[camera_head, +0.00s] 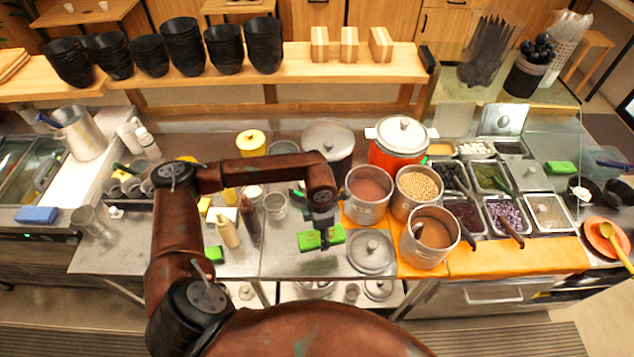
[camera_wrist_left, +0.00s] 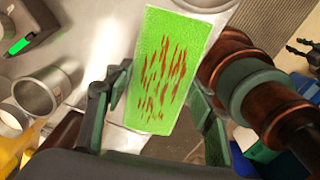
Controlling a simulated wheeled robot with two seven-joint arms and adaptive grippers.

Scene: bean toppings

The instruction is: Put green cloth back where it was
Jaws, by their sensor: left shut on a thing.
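The green cloth (camera_head: 308,241) is a flat bright-green rectangle at the front middle of the steel counter. My left gripper (camera_head: 323,238) is over it, pointing down, and hides part of it. In the left wrist view the cloth (camera_wrist_left: 168,68) carries red-brown streaks, and its near end is between the two fingers of my left gripper (camera_wrist_left: 158,105). The gripper is shut on the cloth. I cannot tell whether the cloth still touches the counter. My right gripper is not in view in the head camera.
A steel lid (camera_head: 371,251) lies just right of the cloth. Pots of beans (camera_head: 417,187) and brown sauce (camera_head: 430,238) stand on an orange cloth (camera_head: 510,261). Bottles (camera_head: 228,232) and a small green piece (camera_head: 214,253) are to the left. Another green cloth (camera_head: 560,168) lies far right.

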